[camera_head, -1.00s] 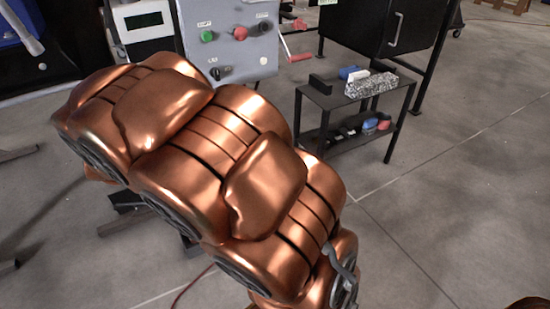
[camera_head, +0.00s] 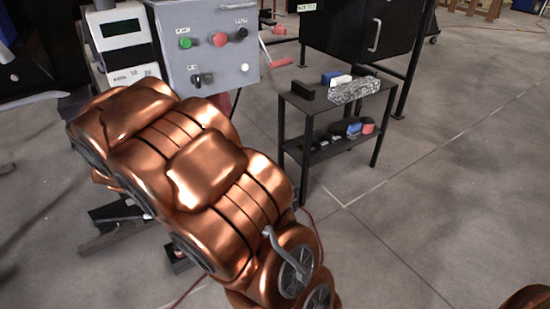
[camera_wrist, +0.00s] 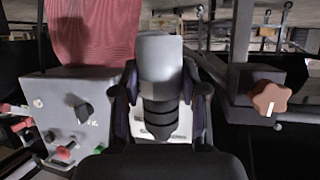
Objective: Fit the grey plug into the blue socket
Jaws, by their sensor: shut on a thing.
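In the wrist view my gripper (camera_wrist: 160,92) is shut on the grey plug (camera_wrist: 160,58). The plug is a smooth pale grey cylinder with dark ringed bands on its near part, between the two dark fingers. I see no contact between the plug and anything beyond the fingers. In the head view my copper arm hides the gripper and the plug. I cannot make out the blue socket for certain in either view.
A grey control box (camera_head: 207,42) with green and red buttons stands beside a white meter (camera_head: 125,38). A black cart (camera_head: 318,152) holds small blocks, with clear floor to its right. An orange star knob (camera_wrist: 271,98) is right of the gripper.

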